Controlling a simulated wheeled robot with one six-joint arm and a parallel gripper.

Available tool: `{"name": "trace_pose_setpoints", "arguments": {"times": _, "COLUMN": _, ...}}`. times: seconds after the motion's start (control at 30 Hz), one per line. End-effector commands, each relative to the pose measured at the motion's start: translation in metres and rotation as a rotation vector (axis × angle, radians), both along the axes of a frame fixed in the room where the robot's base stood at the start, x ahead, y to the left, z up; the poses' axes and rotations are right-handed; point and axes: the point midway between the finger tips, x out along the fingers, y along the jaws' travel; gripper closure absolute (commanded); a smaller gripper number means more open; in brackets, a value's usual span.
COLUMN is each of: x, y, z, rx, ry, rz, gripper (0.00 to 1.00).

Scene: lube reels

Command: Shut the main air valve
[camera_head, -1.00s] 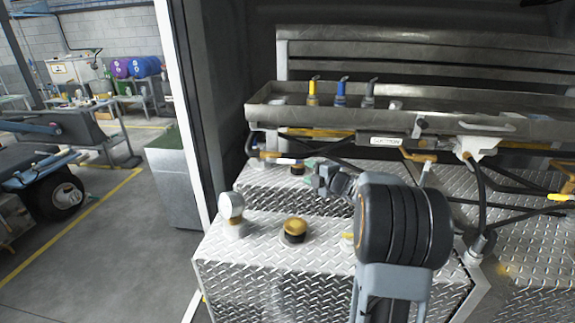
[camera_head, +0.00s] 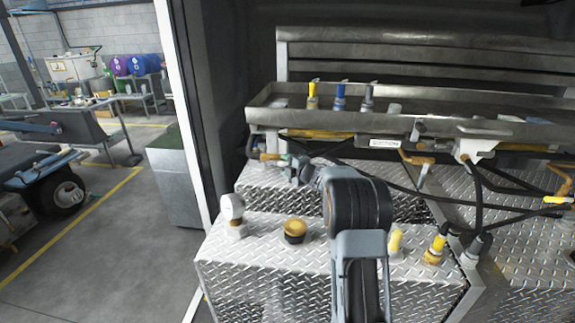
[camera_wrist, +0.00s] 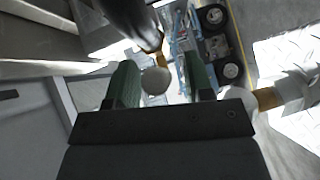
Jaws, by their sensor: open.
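In the wrist view my gripper (camera_wrist: 162,72) is open, with one green finger on each side of a pale rounded end (camera_wrist: 156,83) on a brass-coloured stem below a dark pipe. The fingers look apart from it. Whether this is the same fitting, I cannot tell for sure.
A metal tray (camera_head: 430,122) with several coloured nozzles runs above. Yellow fittings (camera_head: 396,240) and black hoses are at the right. Open floor (camera_head: 120,250) lies left.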

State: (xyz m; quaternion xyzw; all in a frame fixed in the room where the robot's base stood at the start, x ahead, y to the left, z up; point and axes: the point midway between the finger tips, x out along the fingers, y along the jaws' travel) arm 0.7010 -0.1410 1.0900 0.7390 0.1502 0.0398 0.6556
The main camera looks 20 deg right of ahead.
Motion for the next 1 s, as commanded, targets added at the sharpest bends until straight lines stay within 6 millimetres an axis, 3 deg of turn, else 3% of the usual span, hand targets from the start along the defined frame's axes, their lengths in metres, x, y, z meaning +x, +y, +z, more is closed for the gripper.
{"name": "trace_pose_setpoints", "arguments": {"times": 0.2, "x": -0.0001, "y": 0.0001, "z": -0.0002, "rx": 0.0, "ry": 0.0, "rz": 0.0, "gripper": 0.54}}
{"name": "trace_pose_setpoints", "arguments": {"times": 0.67, "x": -0.0002, "y": 0.0001, "z": -0.0002, "rx": 0.0, "ry": 0.0, "rz": 0.0, "gripper": 0.98}}
{"name": "trace_pose_setpoints", "arguments": {"times": 1.0, "x": -0.0002, "y": 0.0001, "z": -0.0016, "rx": 0.004, "ry": -0.001, "rz": 0.0, "gripper": 1.0}}
